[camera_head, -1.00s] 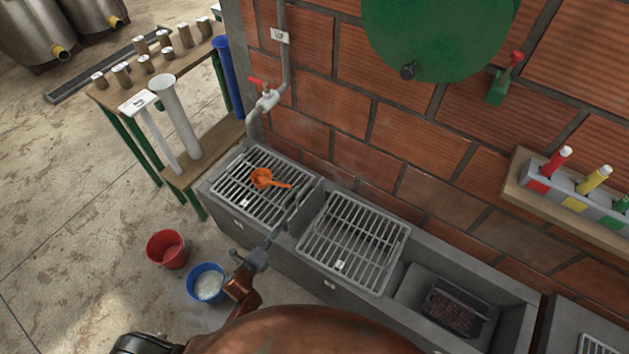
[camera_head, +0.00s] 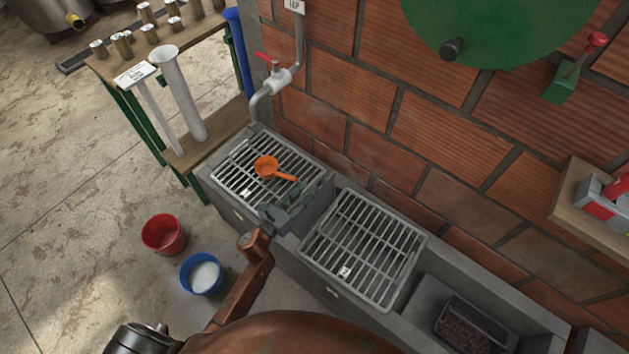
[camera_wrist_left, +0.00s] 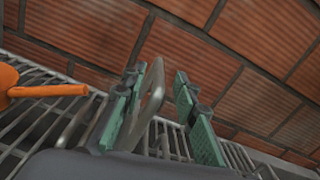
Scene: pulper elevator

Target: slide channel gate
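The channel gate (camera_head: 320,203) is a grey plate standing across the trough between the two grates. In the left wrist view its grey metal loop handle (camera_wrist_left: 151,104) rises between my finger pads. My left gripper (camera_head: 303,192) is over the near side of the gate in the head view. In the left wrist view my left gripper (camera_wrist_left: 163,112) is open, with one green pad on each side of the handle and a gap on the right. Part of the gate is hidden behind the gripper. My right gripper is not in view.
An orange scoop (camera_head: 266,167) lies on the left grate (camera_head: 236,180), close to my left gripper. The right grate (camera_head: 363,247) is bare. A brick wall (camera_head: 420,130) rises behind the trough. Red (camera_head: 163,234) and blue (camera_head: 202,274) buckets stand on the floor.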

